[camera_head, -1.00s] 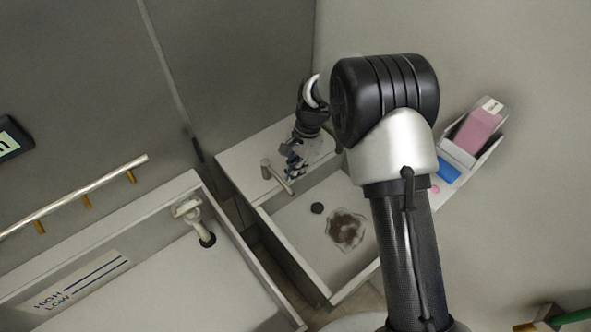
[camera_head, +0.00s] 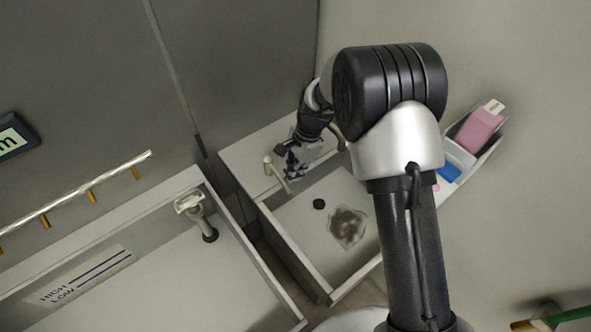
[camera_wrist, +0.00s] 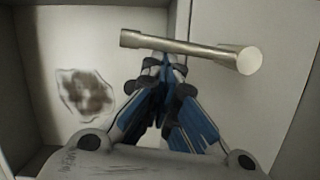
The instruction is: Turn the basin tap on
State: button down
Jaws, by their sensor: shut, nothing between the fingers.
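The basin (camera_head: 298,230) is a pale rectangular sink with a dark stain and a round black plug on its floor. Its metal tap (camera_head: 268,168) stands on the ledge at the back left, with the spout reaching over the basin. In the wrist view the tap (camera_wrist: 215,52) crosses the upper middle, its round top at the right and its spout running left. My gripper (camera_head: 291,178) is close beside the tap. In the wrist view its blue-sided fingers (camera_wrist: 163,66) are together and empty, with tips just at the spout; I cannot tell whether they touch it.
A larger trough (camera_head: 150,278) with HIGH and LOW marks and a pale fitting (camera_head: 194,206) stands to the left. A tray holding a pink box (camera_head: 478,130) and a blue item (camera_head: 449,171) is behind my arm at the right.

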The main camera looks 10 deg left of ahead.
jog(key=s+a+m+t+p, duration=0.1)
jog(key=s+a+m+p, duration=0.3)
jog(key=m, duration=0.2)
jog(key=shift+s+a+y, duration=0.15)
jog(key=shift+s+y, duration=0.05)
jog(key=shift+y, duration=0.1)
dwell(0.5)
jog(key=shift+p, duration=0.3)
